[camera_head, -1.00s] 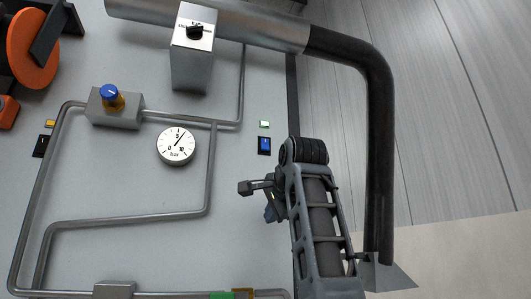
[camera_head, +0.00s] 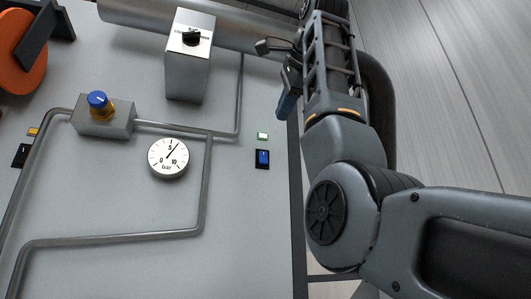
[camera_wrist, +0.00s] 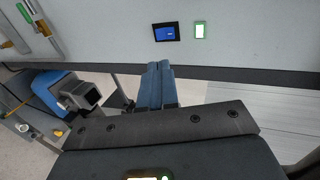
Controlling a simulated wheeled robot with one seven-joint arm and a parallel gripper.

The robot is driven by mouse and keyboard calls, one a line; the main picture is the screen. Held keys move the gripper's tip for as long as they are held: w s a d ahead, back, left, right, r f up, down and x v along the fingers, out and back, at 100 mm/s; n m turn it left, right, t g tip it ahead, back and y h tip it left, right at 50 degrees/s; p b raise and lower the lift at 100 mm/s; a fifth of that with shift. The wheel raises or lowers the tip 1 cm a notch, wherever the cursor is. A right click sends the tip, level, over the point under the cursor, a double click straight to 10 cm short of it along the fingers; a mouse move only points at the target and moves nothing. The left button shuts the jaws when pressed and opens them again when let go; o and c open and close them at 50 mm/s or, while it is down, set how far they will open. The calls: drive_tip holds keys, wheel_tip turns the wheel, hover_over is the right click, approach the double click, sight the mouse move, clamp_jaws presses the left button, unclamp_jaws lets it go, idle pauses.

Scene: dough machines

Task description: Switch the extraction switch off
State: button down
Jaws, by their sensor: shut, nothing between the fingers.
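A blue rocker switch (camera_head: 262,159) in a black frame sits near the right edge of the grey panel, with a lit green-white lamp (camera_head: 262,136) beside it. The switch also shows in the wrist view (camera_wrist: 166,32), with the lamp (camera_wrist: 200,30) to its right. A black rotary knob (camera_head: 191,38) sits on a metal box at the top; its label is too small to read. Which control is the extraction switch cannot be read. My gripper (camera_head: 282,113) is shut and empty, above and right of the blue switch in the head view. In the wrist view its fingertips (camera_wrist: 159,66) are apart from the switch.
A round gauge (camera_head: 169,157), a blue-topped valve (camera_head: 98,102) and grey pipes (camera_head: 120,239) are on the panel. Another dark switch (camera_head: 21,156) with an orange lamp is at the left. A large duct (camera_head: 125,14) crosses the top.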

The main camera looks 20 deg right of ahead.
sight(262, 160)
drive_tip(key=shift+w, duration=0.15)
drive_tip(key=p+x, duration=0.4)
drive_tip(key=x, duration=1)
drive_tip(key=shift+p, duration=0.3)
drive_tip(key=shift+f, duration=0.1)
